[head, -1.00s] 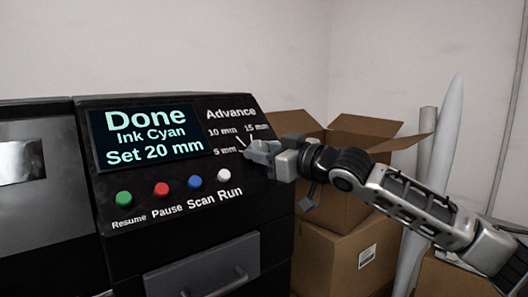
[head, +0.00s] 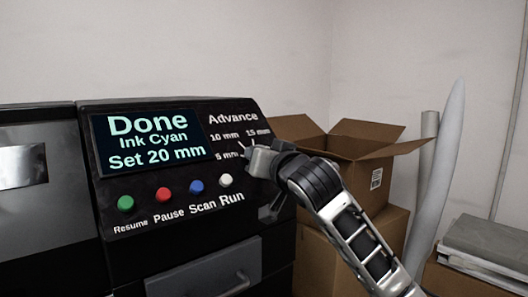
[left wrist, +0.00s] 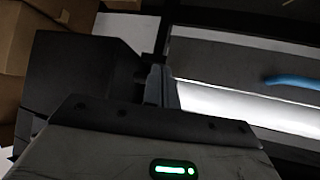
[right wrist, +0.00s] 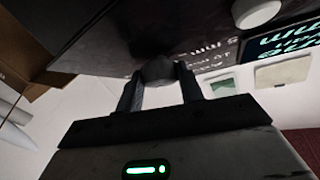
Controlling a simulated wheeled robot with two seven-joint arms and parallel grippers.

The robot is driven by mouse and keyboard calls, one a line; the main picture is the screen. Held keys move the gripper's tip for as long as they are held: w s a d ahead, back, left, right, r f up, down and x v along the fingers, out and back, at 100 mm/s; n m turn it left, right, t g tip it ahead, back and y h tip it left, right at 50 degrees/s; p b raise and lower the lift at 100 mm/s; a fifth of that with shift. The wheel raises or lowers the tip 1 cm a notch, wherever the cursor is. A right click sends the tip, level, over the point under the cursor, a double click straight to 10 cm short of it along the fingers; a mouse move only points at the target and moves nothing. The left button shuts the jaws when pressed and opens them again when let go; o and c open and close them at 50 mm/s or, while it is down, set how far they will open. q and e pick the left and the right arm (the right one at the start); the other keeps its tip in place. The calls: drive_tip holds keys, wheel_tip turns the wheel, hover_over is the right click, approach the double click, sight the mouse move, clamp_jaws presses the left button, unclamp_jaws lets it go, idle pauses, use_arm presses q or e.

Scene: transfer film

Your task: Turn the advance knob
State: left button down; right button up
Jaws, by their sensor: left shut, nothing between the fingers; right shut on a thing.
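The black control panel (head: 122,240) has the label Advance (head: 232,118) at its upper right, with 10 mm, 15 mm and 5 mm marks. The screen (head: 152,139) reads Done, Ink Cyan, Set 20 mm. My right gripper (head: 258,160) is at the dial below the label and hides most of it. In the right wrist view, the dark rounded advance knob (right wrist: 158,70) is between its fingers, and they are shut on it. The knob's pointer cannot be read. My left gripper (left wrist: 160,88) shows only in the left wrist view, shut and empty.
Green (head: 126,203), red (head: 162,194), blue (head: 196,186) and white (head: 225,180) buttons line the panel below the screen. A grey drawer handle (head: 237,284) is lower down. An open cardboard box (head: 352,142) and pale rolls (head: 440,170) stand to the right.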

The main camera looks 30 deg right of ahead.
use_arm(q)
drive_tip(key=shift+w+a+r, duration=0.2)
drive_tip(key=shift+w+r, duration=0.1)
use_arm(e)
drive_tip(key=shift+m+h, duration=0.6)
drive_tip(key=shift+m, duration=0.1)
drive_tip(key=o, duration=1)
use_arm(q)
drive_tip(key=shift+s, duration=0.15)
drive_tip(key=shift+f, duration=0.1)
use_arm(e)
drive_tip(key=shift+s+a, duration=0.1)
drive_tip(key=shift+s, duration=0.05)
use_arm(q)
drive_tip(key=shift+w+d+f+n+t+h+b, duration=0.25)
drive_tip(key=shift+f+b, duration=0.35)
drive_tip(key=shift+b, duration=0.95)
drive_tip(key=shift+d+f+m+h+b, duration=0.1)
drive_tip(key=shift+d+f+b, duration=0.35)
drive_tip(key=shift+b, duration=1.1)
drive_tip(key=shift+w+d+f+n+t+h+b, duration=0.15)
drive_tip(key=shift+f+b, duration=0.55)
drive_tip(key=shift+b, duration=0.85)
use_arm(e)
drive_tip(key=shift+r+v, duration=0.15)
drive_tip(key=shift+v, duration=3.75)
drive_tip(key=shift+r+v, duration=0.2)
drive_tip(key=shift+v, duration=3.7)
